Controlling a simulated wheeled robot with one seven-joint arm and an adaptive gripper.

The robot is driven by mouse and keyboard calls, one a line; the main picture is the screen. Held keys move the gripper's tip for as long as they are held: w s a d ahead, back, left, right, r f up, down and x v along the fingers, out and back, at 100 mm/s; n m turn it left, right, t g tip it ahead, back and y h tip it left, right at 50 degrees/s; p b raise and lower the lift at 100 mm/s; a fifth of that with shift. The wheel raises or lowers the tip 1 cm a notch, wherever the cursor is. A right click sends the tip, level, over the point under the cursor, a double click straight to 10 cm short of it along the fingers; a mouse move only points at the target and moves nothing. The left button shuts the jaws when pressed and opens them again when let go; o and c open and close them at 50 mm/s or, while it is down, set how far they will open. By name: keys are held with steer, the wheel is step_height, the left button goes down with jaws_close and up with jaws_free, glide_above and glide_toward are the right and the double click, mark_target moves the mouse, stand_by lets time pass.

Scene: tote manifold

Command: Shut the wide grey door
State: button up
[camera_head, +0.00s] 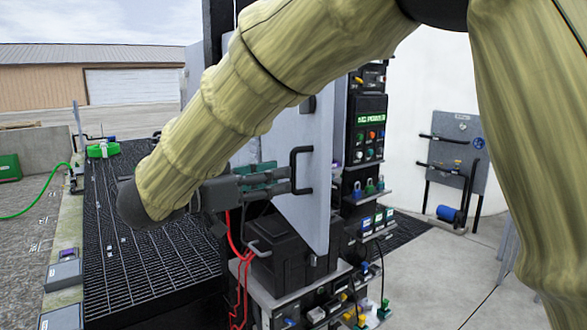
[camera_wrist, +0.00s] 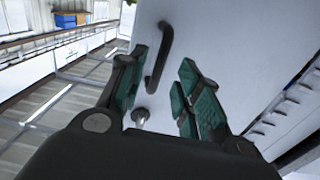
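The wide grey door (camera_head: 319,205) stands swung open beside the black panel stack in the head view, and its face fills much of the wrist view (camera_wrist: 225,55). A black bar handle (camera_head: 293,172) is on it. In the wrist view the handle (camera_wrist: 166,50) shows beyond and between the fingertips, nearer the left finger. My gripper (camera_head: 287,181) is level with the handle and very close to it. Its green-padded fingers (camera_wrist: 160,85) are spread apart in the wrist view with nothing clamped between them. Whether a finger touches the handle I cannot tell.
A black cabinet (camera_head: 285,250) with red cables is below the door. A column of panels with switches and padlocks (camera_head: 368,130) stands to its right. Black grating (camera_head: 150,270) lies at left, with a green hose (camera_head: 45,205).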

mark_target(294, 186)
steer(key=shift+p+x, duration=0.65)
steer(key=shift+x, duration=1.95)
jaws_close()
